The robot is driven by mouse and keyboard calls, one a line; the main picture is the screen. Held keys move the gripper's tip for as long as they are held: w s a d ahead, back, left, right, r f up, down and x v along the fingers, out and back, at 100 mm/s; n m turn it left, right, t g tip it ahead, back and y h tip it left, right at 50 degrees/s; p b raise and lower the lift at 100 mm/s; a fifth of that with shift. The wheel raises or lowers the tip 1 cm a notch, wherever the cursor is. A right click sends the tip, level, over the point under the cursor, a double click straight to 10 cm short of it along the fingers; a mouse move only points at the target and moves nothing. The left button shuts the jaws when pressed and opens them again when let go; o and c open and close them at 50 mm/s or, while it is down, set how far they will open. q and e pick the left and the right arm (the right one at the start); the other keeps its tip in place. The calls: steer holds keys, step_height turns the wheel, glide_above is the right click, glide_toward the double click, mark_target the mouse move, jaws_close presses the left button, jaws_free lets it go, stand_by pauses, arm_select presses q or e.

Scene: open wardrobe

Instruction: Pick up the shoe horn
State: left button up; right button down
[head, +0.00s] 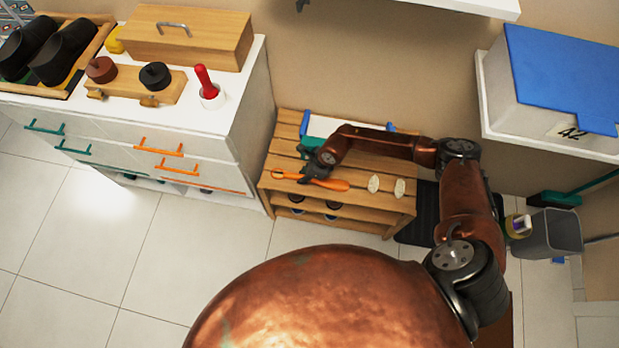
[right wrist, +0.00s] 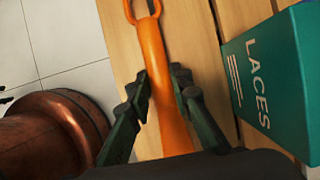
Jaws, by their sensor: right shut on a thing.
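The orange shoe horn (head: 332,184) lies along the top of the wooden slatted bench (head: 283,160) in the head view. Its looped end points left and its broad end right. My right gripper (head: 314,172) is over the middle of it, shut on it. In the right wrist view, the shoe horn (right wrist: 152,48) runs between the two dark fingers of my right gripper (right wrist: 163,88), with its loop at the top. I cannot tell whether it is lifted off the slats. My left gripper is not in view.
A teal laces box (right wrist: 272,85) stands close beside the gripper. Two pale oval pads (head: 374,183) lie to the right on the bench. A white drawer cabinet (head: 240,105) stands left, and a grey bin (head: 552,235) right. The tiled floor at left is clear.

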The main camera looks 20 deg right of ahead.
steer(key=shift+r, duration=0.1)
steer(key=shift+r, duration=0.55)
step_height(320, 180, up, 2)
steer(key=shift+r+p, duration=0.25)
steer(key=shift+p, duration=0.45)
arm_select(q)
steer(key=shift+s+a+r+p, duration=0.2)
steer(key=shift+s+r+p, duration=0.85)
steer(key=shift+p, duration=0.45)
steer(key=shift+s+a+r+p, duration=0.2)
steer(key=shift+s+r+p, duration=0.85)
steer(key=shift+p, duration=0.45)
arm_select(e)
steer(key=s+a+r, duration=0.1)
steer(key=s+r, duration=0.8)
steer(key=s, duration=0.5)
steer(key=shift+r, duration=0.1)
